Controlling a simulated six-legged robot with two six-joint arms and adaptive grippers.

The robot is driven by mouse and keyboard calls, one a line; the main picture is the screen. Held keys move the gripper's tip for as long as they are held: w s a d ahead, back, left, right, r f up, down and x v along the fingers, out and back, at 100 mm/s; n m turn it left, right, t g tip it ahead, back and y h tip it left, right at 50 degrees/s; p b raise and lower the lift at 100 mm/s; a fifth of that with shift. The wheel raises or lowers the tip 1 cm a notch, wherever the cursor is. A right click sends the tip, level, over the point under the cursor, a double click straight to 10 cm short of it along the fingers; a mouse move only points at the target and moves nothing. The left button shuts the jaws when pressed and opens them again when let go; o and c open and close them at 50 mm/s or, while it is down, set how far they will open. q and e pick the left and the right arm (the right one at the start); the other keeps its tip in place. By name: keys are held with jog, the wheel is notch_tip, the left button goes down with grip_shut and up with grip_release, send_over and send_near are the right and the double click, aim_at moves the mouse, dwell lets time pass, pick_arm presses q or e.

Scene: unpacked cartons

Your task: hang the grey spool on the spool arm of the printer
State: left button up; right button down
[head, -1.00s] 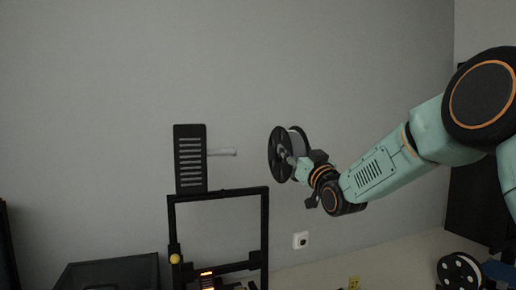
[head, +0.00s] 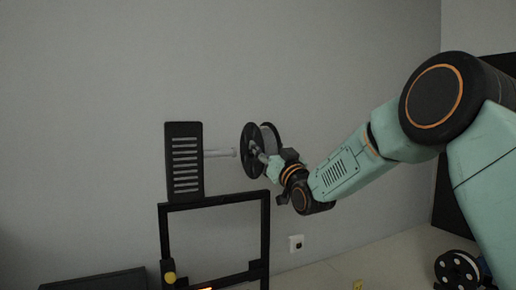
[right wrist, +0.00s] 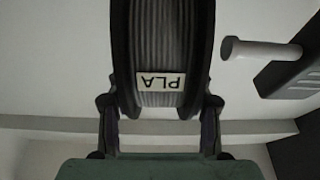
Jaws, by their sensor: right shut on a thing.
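The grey spool (head: 270,136) has black flanges and grey filament; its rim carries a PLA label (right wrist: 161,82) in the right wrist view. My right gripper (head: 272,166) is shut on the spool and holds it upright in the air. The spool arm (head: 220,153) is a pale peg sticking out rightward from a black slotted plate above the printer frame (head: 264,225). Its tip is just left of the spool's near flange in the head view. In the right wrist view the spool arm (right wrist: 262,49) lies right of the spool, with a narrow gap. My left gripper is out of view.
Another black-flanged spool (head: 457,268) stands at the lower right. A wall socket (head: 296,243) and a small yellow thing (head: 358,285) are below my right arm. A dark box (head: 95,281) is at lower left. The air around the spool is clear.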

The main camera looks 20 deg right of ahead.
aim_at(228, 152)
jog(key=shift+w+a+r, duration=0.15)
jog(key=shift+w, duration=0.05)
jog(key=shift+s+a, duration=0.15)
jog(key=shift+s, duration=0.15)
jog(key=shift+s+a, duration=0.1)
jog(key=shift+a, duration=0.15)
jog(key=shift+a+f, duration=0.2)
jog(key=shift+a, duration=1.75)
jog(key=shift+a+f, duration=0.15)
jog(key=shift+a, duration=2.75)
pick_arm(q)
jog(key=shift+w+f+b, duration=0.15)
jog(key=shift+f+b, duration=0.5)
jog(key=shift+b, duration=0.05)
pick_arm(e)
jog(key=shift+a+f, duration=0.6)
jog(key=shift+a, duration=0.25)
